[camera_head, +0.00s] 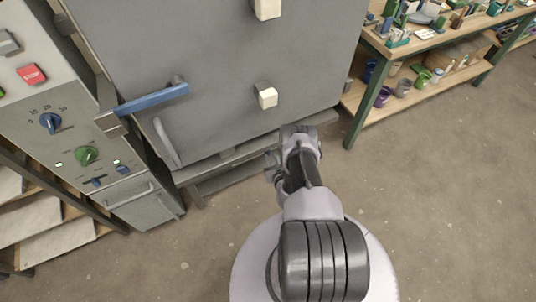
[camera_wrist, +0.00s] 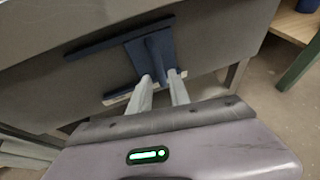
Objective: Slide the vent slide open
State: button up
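The vent slide shows in the wrist view as a dark blue plate (camera_wrist: 133,52) with an upright blue tab (camera_wrist: 158,50), set on the grey kiln's underside or lower face. In the wrist view my gripper (camera_wrist: 161,77) has its two pale fingers apart, with the tips at either side of the tab's near end. I cannot tell whether the fingers press on the tab. In the head view my arm (camera_head: 300,165) reaches to the kiln's lower edge, and the fingers and the vent slide cannot be made out there.
The grey kiln (camera_head: 215,75) has a blue-handled latch (camera_head: 153,100), a pull handle (camera_head: 167,143) and pale plugs (camera_head: 267,97) on its face. A control panel (camera_head: 65,120) stands at left. A wooden shelf with buckets (camera_head: 400,100) stands at right. The floor at right is clear.

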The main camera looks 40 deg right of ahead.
jog(key=shift+b+x, duration=1.25)
jog(key=shift+x, duration=1.9)
grip_shut()
jog(key=shift+a, duration=0.1)
